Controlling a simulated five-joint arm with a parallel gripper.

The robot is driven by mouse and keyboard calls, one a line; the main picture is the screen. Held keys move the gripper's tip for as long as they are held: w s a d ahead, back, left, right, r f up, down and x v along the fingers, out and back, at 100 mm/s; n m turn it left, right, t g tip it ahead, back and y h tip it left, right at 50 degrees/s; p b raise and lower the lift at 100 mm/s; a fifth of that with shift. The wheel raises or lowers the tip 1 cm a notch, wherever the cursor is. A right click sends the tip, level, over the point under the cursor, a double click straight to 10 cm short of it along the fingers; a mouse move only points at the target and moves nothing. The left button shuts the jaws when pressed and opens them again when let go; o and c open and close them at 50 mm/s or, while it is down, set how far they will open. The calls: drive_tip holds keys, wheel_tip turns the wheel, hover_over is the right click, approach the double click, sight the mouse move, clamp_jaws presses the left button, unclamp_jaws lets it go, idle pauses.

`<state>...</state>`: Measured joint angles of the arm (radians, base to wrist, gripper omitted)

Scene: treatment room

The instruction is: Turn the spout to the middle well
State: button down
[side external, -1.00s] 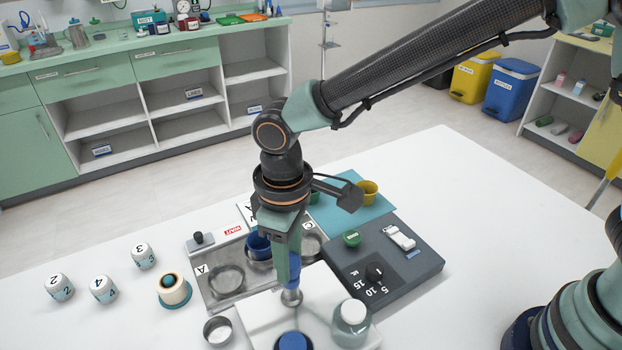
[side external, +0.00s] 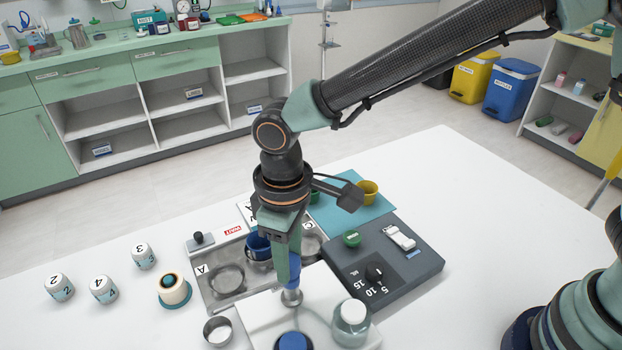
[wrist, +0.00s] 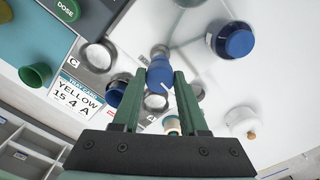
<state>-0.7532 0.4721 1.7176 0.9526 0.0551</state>
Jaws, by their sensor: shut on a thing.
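My gripper (side external: 293,275) is shut on the blue spout piece (wrist: 159,73), above a silver pivot (side external: 291,297) on the white housing. The wrist view shows both green fingers beside the blue piece. A white mark on it faces the tray side. The grey tray holds a row of wells: well A (side external: 227,281) is empty, the middle well holds a blue cup (side external: 258,246), and well C (side external: 312,245) is partly behind my gripper. The blue cup also shows in the wrist view (wrist: 115,92). My gripper hides much of the spout, so its exact direction is unclear.
A grey dial box (side external: 425,262) lies right of the tray. A small metal cup (side external: 218,330), cream holder (side external: 173,290) and numbered white jars (side external: 104,289) stand left.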

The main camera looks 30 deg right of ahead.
drive_tip(key=shift+r, duration=0.1)
idle(0.4)
drive_tip(key=m, duration=0.3)
drive_tip(key=shift+m, duration=0.4)
drive_tip(key=m, duration=0.4)
drive_tip(key=shift+m, duration=0.3)
drive_tip(key=m, duration=0.4)
drive_tip(key=shift+m, duration=2.1)
drive_tip(key=shift+r, duration=0.1)
drive_tip(key=shift+c, duration=2.2)
unclamp_jaws()
